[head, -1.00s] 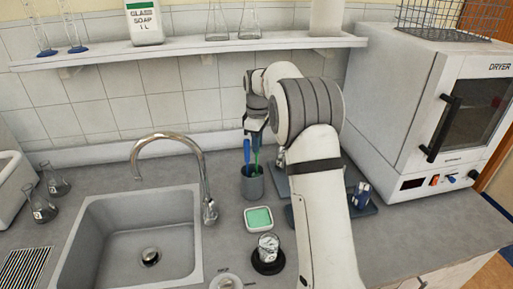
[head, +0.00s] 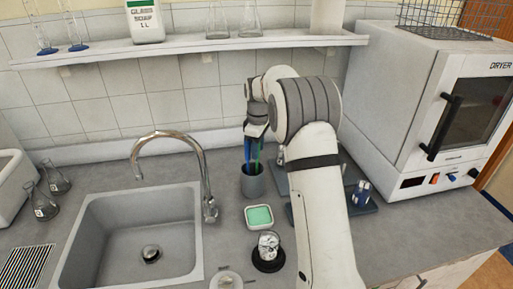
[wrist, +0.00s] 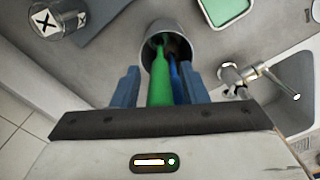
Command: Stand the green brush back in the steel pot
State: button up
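The steel pot (head: 253,184) stands on the counter right of the sink. In the wrist view the pot (wrist: 152,68) is just past the fingertips. The green brush (wrist: 160,88) has its lower end inside the pot, and its handle runs up between my fingers. A blue brush (wrist: 177,78) is in the pot beside it. My gripper (wrist: 163,78) is open, with a gap visible between the green handle and each finger. In the head view my gripper (head: 256,137) is above the pot, and the green handle (head: 256,152) shows below it. The brush ends are hidden inside the pot.
The sink (head: 135,240) and faucet (head: 207,185) are left. A shelf (head: 190,51) runs above. The dryer (head: 420,100) is right.

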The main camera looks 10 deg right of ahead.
notch_tip(320, 180, up, 11)
jog(key=shift+r+b, duration=0.1)
jog(key=shift+b, duration=0.5)
jog(key=shift+r, duration=0.5)
jog(key=shift+s+r, duration=0.3)
jog(key=s+r+m+t, duration=0.1)
jog(key=s+r+m, duration=0.15)
jog(key=s, duration=0.65)
jog(key=s+r+m+t, duration=0.1)
jog(key=s+m, duration=0.3)
jog(key=s, duration=0.6)
jog(key=s+f+m, duration=0.2)
jog(key=s+f, duration=0.2)
jog(key=s, duration=0.5)
jog(key=s+f+m+t, duration=0.1)
jog(key=s+f+m, duration=0.2)
jog(key=s, duration=0.7)
jog(key=shift+a+f+t, duration=0.3)
jog(key=shift+a+f, duration=0.05)
jog(key=shift+f, duration=0.35)
